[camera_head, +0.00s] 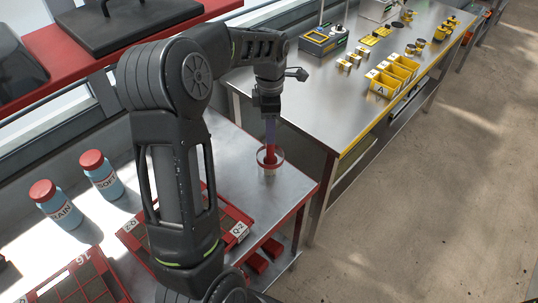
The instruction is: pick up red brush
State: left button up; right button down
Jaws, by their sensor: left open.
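The red brush (270,155) stands upright in a small round holder with a red rim (262,164), near the right end of the metal bench (292,187). My left gripper (269,120) points down directly over the brush and is open. A narrow bluish-grey strip runs between the dark gripper body and the red part. I cannot tell whether it is a finger or the brush's handle, nor whether the jaws touch the brush. My right gripper is out of view.
Two blue bottles with red caps (101,172) (53,203) stand left on the bench. Red seed trays (76,279) lie in front, partly behind my left arm. A second metal table (340,118) holds yellow bins (385,82) and small parts. Bench around the holder is clear.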

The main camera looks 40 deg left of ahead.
aim_at(270, 146)
pick_arm(q)
notch_tip(270, 146, down, 3)
jog(key=shift+r, duration=0.2)
notch_tip(270, 146, down, 5)
jog(key=shift+r+p, duration=0.1)
jog(key=shift+p, duration=1.1)
jog(key=shift+f, duration=0.2)
grip_shut()
